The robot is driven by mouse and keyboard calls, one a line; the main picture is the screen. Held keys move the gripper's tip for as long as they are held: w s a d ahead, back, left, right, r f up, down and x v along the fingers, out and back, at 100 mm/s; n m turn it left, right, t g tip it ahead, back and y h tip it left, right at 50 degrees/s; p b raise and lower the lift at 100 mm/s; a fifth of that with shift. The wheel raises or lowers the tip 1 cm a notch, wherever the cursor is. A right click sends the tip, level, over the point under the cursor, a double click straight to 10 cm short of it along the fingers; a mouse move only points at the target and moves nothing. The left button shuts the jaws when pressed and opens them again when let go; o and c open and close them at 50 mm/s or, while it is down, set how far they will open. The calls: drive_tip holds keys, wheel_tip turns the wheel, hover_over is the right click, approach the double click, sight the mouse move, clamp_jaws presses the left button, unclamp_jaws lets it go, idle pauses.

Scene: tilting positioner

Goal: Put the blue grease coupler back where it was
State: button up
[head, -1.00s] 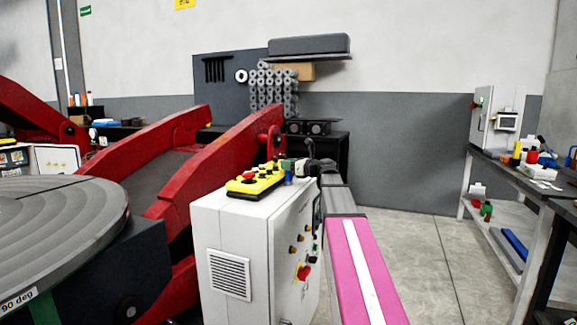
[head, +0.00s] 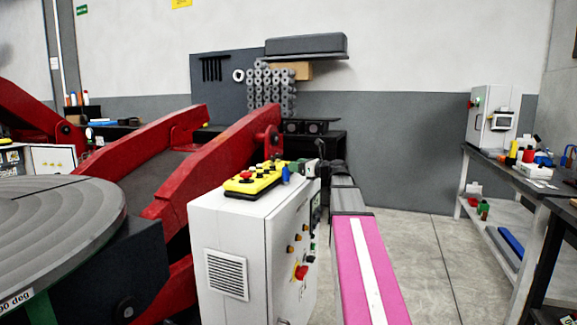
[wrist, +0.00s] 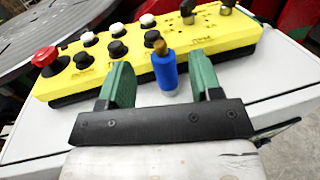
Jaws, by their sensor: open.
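The blue grease coupler (wrist: 166,70) has a brass tip and a paler lower end. It stands upright on the white cabinet's top, close beside the yellow control pendant, in the wrist view. It also shows as a small blue shape in the head view (head: 286,174). My gripper (wrist: 161,85) has green fingers, spread open, one on each side of the coupler in the picture. A clear gap shows on both sides and nothing is held. In the head view my gripper (head: 298,169) is just right of the coupler, above the cabinet top.
The yellow pendant (head: 256,180) with a red button and several knobs lies on the white cabinet (head: 230,220). Red positioner arms (head: 215,160) and a round grey table (head: 60,215) stand to the left. A workbench (head: 535,185) stands at the right, with open floor between.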

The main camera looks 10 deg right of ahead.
sight(286, 173)
drive_tip(key=v, duration=0.5)
drive_tip(key=shift+s+d, duration=0.4)
drive_tip(key=shift+c, duration=1.2)
drive_tip(key=x, duration=0.3)
drive_tip(key=f+x, duration=0.1)
drive_tip(key=x, duration=0.7)
drive_tip(key=shift+f, duration=0.25)
drive_tip(key=shift+d, duration=0.1)
drive_tip(key=c, duration=0.8)
drive_tip(key=shift+c, duration=0.2)
